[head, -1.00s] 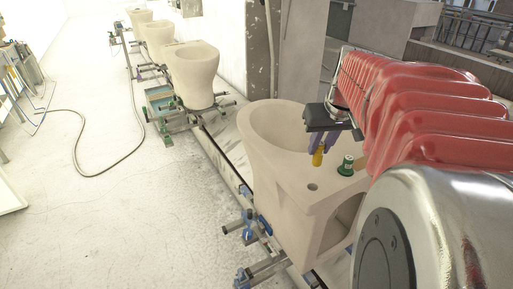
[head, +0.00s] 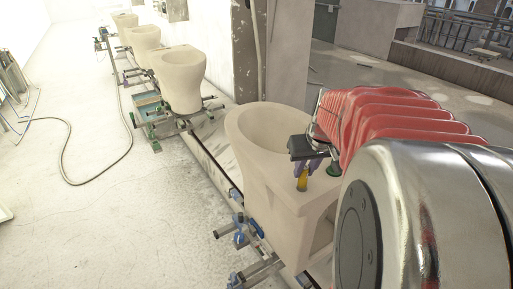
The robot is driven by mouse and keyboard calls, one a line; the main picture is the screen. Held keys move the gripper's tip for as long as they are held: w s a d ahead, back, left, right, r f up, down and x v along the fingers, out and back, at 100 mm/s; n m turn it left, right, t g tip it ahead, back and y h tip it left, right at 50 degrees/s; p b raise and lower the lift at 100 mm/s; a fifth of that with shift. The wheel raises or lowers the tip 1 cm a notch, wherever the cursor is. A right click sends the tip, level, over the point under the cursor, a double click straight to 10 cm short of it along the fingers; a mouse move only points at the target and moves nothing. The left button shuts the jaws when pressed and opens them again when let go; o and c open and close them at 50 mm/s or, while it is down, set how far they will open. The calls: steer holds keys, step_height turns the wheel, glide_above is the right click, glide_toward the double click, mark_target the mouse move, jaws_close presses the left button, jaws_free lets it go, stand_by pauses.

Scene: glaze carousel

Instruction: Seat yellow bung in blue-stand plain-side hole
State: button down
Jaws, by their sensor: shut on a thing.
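The pale clay toilet bowl (head: 262,185) stands on the stand with blue fittings (head: 240,236). The bung is roughly upright. Its lower end is at the deck where the open hole showed earlier. The hole is now hidden, and I cannot tell whether the bung is in it or just above it. A green bung (head: 333,169) sits in the deck to the right, partly covered by my arm.
More clay bowls (head: 179,78) stand in a row behind, the nearest on a stand with green fittings (head: 151,131). A hose (head: 68,150) lies on the pale floor at left. A pillar (head: 252,50) stands behind the bowl. The floor at left is mostly clear.

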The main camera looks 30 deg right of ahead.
steer(key=shift+s+a+f, duration=0.1)
steer(key=shift+s+f, duration=0.05)
steer(key=shift+f, duration=1.25)
steer(key=c, duration=1.9)
jaws_free()
steer(key=o, duration=0.3)
steer(key=shift+r, duration=0.1)
steer(key=shift+o, duration=0.2)
steer(key=shift+r, duration=0.15)
steer(key=v, duration=1.2)
steer(key=shift+o, duration=0.2)
